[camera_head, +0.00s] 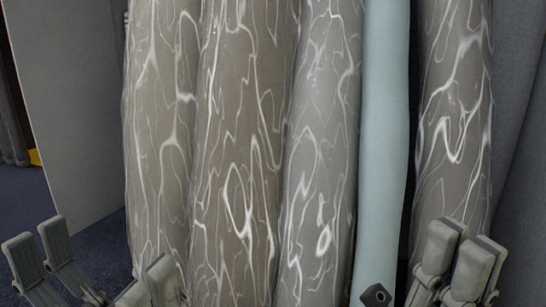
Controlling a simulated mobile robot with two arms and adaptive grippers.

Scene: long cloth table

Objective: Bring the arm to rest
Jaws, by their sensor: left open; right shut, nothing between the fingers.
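My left gripper (97,268) is at the bottom left, with its grey fingers spread wide apart and nothing visible between them. My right gripper (458,258) is at the bottom right, in front of a marbled roll, with its fingers close together and holding nothing. Both grippers point upward in the picture. The arms behind them are mostly cut off by the bottom edge.
Several tall grey marbled rolls (240,130) and one pale blue roll (385,130) stand upright ahead. A grey panel (75,110) stands at the left over dark blue floor (25,195). A small black piece (376,296) shows at the bottom.

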